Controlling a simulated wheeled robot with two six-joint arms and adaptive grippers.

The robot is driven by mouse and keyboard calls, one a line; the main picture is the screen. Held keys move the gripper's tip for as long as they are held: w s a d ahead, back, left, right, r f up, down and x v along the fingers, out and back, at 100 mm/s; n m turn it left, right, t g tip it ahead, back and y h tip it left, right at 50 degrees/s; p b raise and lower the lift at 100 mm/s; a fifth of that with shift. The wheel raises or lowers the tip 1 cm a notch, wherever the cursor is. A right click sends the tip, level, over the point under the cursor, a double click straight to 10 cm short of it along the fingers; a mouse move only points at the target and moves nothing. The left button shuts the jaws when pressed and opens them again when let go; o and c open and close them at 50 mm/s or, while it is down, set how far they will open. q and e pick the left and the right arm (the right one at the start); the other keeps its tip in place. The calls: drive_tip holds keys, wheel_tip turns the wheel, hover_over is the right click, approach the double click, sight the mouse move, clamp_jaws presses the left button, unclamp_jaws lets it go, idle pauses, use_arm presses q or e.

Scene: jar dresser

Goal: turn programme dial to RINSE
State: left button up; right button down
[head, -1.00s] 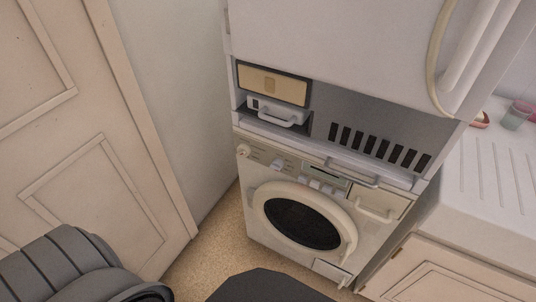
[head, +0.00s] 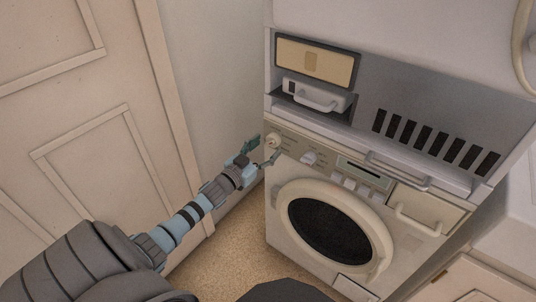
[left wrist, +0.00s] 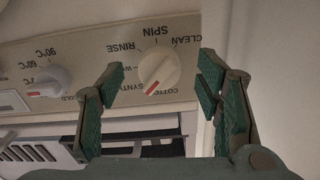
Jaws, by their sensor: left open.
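The programme dial (head: 272,141) is the round cream knob at the left end of the washing machine's panel. In the left wrist view the dial (left wrist: 159,68) has a red mark at its lower left, near the words COTTON and SYNTH. RINSE is printed at its upper left, beside SPIN. My left gripper (head: 260,152) is open and empty, right by the dial. In the left wrist view its two fingers stand on either side of the dial, with gaps showing; whether they reach around it I cannot tell. My right gripper is out of view.
A second dial with temperature marks (left wrist: 48,81) sits beside the programme dial; it also shows in the head view (head: 309,158). The washing machine door (head: 331,229) is below. A handled drawer (head: 314,97) and dark vent slots lie above the panel. A wall stands close on the left.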

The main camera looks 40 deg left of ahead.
use_arm(q)
drive_tip(key=shift+w+r, duration=0.2)
drive_tip(key=shift+w, duration=0.6)
drive_tip(key=c, duration=1.2)
drive_tip(key=shift+o, duration=0.2)
